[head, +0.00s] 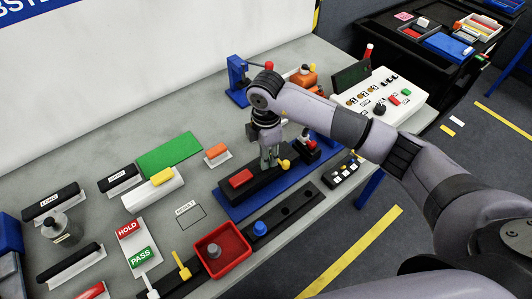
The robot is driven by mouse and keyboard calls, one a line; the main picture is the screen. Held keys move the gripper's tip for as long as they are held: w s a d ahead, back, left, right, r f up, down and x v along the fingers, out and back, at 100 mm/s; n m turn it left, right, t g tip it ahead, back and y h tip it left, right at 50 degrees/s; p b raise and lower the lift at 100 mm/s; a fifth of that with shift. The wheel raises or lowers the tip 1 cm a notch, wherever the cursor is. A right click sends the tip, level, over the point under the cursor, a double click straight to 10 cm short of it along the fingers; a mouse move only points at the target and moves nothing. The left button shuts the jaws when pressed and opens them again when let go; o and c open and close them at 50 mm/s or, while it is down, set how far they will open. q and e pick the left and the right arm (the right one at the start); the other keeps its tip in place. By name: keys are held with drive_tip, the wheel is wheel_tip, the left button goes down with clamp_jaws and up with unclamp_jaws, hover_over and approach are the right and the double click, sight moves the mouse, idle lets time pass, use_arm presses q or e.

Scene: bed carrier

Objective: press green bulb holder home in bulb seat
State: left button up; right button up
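My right gripper (268,160) points down at a black block fixture on a blue base plate (245,211) on the grey bench. Its fingers are close together over the fixture. I cannot make out whether they are shut on anything. I cannot pick out a green bulb holder; the fingers may hide it. The bulb seat is also not clear to me, being small and partly behind the gripper. A red block (241,179) sits on the fixture left of the fingers, and a yellow round part (284,163) is just right of them. My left gripper is not in view.
A red tray (238,259) with a grey round part stands in front, beside a dark strip holding a blue knob (260,228). A white control panel (388,97) is at the back right. A green mat (169,155) and HOLD and PASS tags lie left.

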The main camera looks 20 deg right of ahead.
drive_tip(key=shift+o, duration=1.4)
drive_tip(key=shift+r, duration=0.1)
wheel_tip(320, 180, up, 12)
